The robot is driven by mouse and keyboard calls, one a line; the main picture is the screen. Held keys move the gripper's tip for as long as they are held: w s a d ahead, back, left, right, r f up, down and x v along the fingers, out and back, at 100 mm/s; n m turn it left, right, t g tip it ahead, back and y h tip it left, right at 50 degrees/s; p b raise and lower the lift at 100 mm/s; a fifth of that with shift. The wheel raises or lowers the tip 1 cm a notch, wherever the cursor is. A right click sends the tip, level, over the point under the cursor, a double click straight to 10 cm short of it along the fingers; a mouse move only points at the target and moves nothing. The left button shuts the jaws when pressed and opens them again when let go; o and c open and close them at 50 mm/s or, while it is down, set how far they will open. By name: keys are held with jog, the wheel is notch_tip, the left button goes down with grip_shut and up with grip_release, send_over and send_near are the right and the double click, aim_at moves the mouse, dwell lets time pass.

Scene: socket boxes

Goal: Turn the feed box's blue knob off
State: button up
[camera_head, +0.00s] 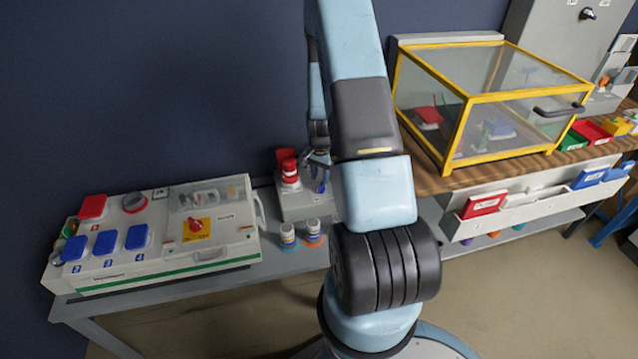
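A small grey box (296,207) stands on the bench just left of my arm; it may be the feed box. A red plug or cap (288,166) stands on its left part. A small blue part (320,187), possibly the blue knob, shows on its right part, and its setting is too small to tell. My gripper (317,162) hangs just above this blue part, close to the red one. My arm hides the box's right side. Whether the fingers are open, or touch the blue part, cannot be told.
A large white socket box (160,262) with blue and red lids and a red switch (194,226) on yellow stands at left. A yellow-framed clear case (470,95) stands at right.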

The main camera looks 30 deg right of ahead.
aim_at(320, 184)
jog(key=shift+f, duration=1.8)
grip_shut()
jog(key=shift+a, duration=0.15)
